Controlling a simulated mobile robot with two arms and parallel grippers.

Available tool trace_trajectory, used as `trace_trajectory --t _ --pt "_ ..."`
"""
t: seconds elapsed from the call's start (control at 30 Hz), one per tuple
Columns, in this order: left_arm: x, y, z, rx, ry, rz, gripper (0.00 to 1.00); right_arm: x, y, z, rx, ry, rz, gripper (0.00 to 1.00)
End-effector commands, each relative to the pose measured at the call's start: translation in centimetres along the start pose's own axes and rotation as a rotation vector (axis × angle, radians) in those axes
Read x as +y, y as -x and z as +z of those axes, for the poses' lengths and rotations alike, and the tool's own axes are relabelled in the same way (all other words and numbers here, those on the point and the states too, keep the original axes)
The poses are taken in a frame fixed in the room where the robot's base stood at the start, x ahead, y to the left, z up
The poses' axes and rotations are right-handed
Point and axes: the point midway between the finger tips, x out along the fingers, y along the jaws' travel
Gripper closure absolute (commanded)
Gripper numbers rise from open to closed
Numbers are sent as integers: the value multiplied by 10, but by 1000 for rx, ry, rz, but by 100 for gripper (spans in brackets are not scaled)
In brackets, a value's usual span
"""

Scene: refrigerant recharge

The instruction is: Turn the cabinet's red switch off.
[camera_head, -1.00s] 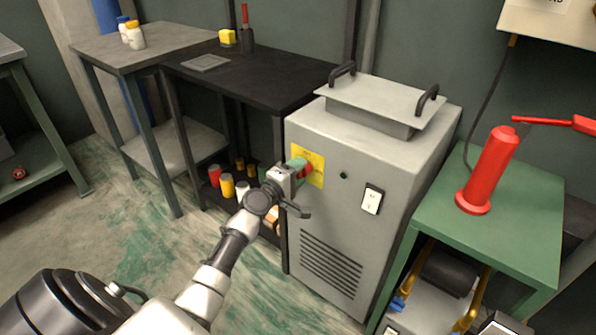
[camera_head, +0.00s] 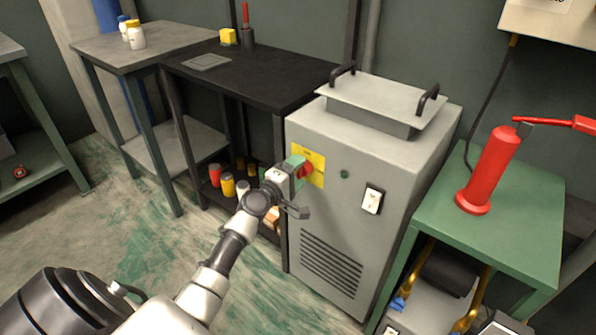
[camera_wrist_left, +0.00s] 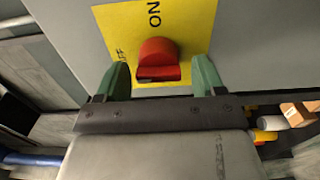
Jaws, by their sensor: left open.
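The grey cabinet (camera_head: 335,230) stands in the middle of the head view. Its red switch (camera_wrist_left: 158,60) sits on a yellow plate (camera_wrist_left: 200,28) with "ON" lettering and a second, partly hidden label. My left gripper (camera_head: 298,170) is in front of the plate. In the left wrist view its two green fingers (camera_wrist_left: 160,80) are apart, one on each side of the switch's near end, with visible gaps. My right gripper is not in view.
A white rocker switch (camera_head: 372,200) and a small dark green button (camera_head: 344,174) are on the same cabinet face. A green table (camera_head: 520,215) with a red cylinder (camera_head: 490,170) stands at right. A black table (camera_head: 270,80) stands behind at left. Open floor lies in front.

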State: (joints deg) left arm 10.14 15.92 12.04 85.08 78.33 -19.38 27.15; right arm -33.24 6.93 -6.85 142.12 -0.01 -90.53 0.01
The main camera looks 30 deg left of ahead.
Motion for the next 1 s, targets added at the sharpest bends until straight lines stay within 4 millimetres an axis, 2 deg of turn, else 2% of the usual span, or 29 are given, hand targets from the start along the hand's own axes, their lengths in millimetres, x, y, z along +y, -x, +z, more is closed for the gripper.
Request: trace_trajectory --t 0.4,0.5,0.7,1.0 --pt "-1 75 0 0 -1 -2 31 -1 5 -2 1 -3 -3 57" --pt "-1 88 0 1 -1 -2 31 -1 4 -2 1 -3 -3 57" --pt "0 102 0 1 0 0 31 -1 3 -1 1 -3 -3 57" --pt "0 103 0 1 0 1 31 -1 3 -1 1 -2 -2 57"
